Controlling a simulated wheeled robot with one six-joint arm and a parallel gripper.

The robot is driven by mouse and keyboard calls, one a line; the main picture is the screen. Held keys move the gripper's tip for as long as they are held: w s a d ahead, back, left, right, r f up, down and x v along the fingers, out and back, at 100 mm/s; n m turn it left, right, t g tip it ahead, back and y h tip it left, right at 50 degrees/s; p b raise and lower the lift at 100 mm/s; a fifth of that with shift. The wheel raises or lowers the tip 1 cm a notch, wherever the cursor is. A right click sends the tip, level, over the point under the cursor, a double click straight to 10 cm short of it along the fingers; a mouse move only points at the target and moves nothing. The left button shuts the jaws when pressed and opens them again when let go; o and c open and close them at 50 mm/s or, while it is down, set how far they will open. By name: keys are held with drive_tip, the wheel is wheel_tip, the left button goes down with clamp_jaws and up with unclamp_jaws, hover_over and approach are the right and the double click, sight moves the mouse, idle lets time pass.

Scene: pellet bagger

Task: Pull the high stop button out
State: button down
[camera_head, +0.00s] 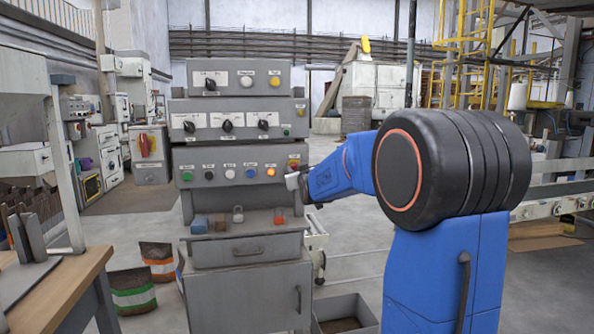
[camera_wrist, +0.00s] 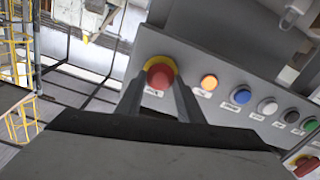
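The red stop button (camera_wrist: 160,76) with its yellow collar sits at the end of a button row in the wrist view. In the head view it shows small at the right end of the panel's button row (camera_head: 294,163), just above my gripper (camera_head: 290,179). In the wrist view my gripper (camera_wrist: 159,85) has its two dark fingers apart, one on each side of the red button. I cannot tell whether they touch it.
An orange button (camera_wrist: 209,82) and a blue button (camera_wrist: 241,96) sit beside the stop button. Coloured padlocks (camera_head: 238,215) lie on the ledge below the row. A grey bin (camera_head: 366,318) stands on the floor at the cabinet's right.

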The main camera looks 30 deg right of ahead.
drive_tip(key=shift+s+a+f, duration=0.1)
drive_tip(key=shift+s+a, duration=0.05)
drive_tip(key=shift+s, duration=0.35)
drive_tip(key=c, duration=1.2)
unclamp_jaws()
drive_tip(key=shift+s, duration=0.1)
drive_tip(key=v, duration=1.7)
drive_tip(key=shift+s, duration=0.2)
drive_tip(key=shift+a, duration=0.1)
